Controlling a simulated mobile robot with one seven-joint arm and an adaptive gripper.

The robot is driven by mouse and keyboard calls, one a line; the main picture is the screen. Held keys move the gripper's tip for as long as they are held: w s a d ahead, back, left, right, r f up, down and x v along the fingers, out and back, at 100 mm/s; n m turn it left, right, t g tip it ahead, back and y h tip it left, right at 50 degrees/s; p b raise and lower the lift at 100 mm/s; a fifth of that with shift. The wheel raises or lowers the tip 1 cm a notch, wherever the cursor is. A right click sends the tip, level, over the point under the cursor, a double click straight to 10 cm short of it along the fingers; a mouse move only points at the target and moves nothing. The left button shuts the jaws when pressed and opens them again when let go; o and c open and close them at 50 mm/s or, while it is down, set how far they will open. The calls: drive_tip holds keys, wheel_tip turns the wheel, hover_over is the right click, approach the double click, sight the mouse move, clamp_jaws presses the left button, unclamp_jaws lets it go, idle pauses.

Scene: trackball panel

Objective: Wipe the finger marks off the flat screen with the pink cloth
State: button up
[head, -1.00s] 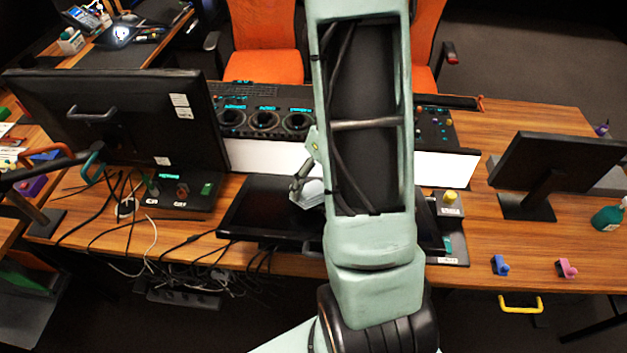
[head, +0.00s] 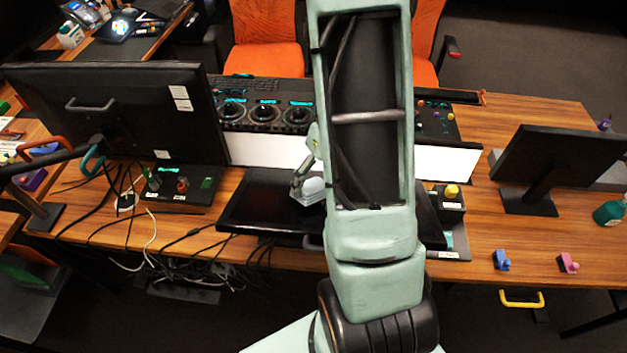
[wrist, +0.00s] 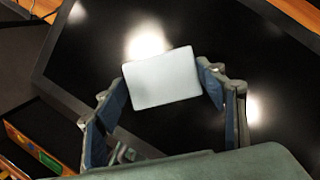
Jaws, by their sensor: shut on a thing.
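The flat screen (head: 262,205) lies face up on the wooden desk, black and glossy; it fills much of the wrist view (wrist: 75,65). My gripper (head: 303,178) is over its middle, partly hidden by my arm. In the wrist view, its two fingers (wrist: 164,73) are shut on a pale grey-white rectangular pad (wrist: 165,88). I cannot tell whether the pad touches the screen. The held pad looks pale, not pink, and I see no pink cloth. Bright glare spots lie on the screen; I cannot make out finger marks.
Monitors stand at left (head: 120,115) and right (head: 550,160). A control panel (head: 265,115) is behind the flat screen. A box with a yellow button (head: 451,192) is to its right. Blue (head: 502,260) and pink (head: 568,263) knobbed pieces sit near the front edge. Cables (head: 150,225) trail at left.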

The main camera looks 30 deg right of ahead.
drive_tip(key=shift+s+a+f+b, duration=0.15)
drive_tip(key=shift+f+b, duration=0.15)
drive_tip(key=shift+f, duration=0.15)
drive_tip(key=shift+s+a+f+b, duration=0.15)
drive_tip(key=shift+f+b, duration=0.1)
drive_tip(key=shift+f, duration=0.15)
drive_tip(key=shift+d+r, duration=0.1)
drive_tip(key=shift+d, duration=0.1)
drive_tip(key=shift+s+d, duration=0.55)
drive_tip(key=shift+d, duration=0.25)
drive_tip(key=shift+s+d, duration=0.55)
drive_tip(key=shift+d, duration=0.2)
drive_tip(key=shift+p, duration=0.3)
drive_tip(key=shift+w+a+p, duration=0.2)
drive_tip(key=shift+w+a, duration=0.15)
drive_tip(key=shift+a, duration=0.35)
drive_tip(key=shift+w+a+p, duration=0.2)
drive_tip(key=shift+w+a, duration=0.1)
drive_tip(key=shift+a, duration=0.35)
drive_tip(key=shift+w+a+f, duration=0.2)
drive_tip(key=shift+a+f, duration=0.15)
drive_tip(key=shift+a, duration=0.15)
drive_tip(key=shift+r, duration=0.1)
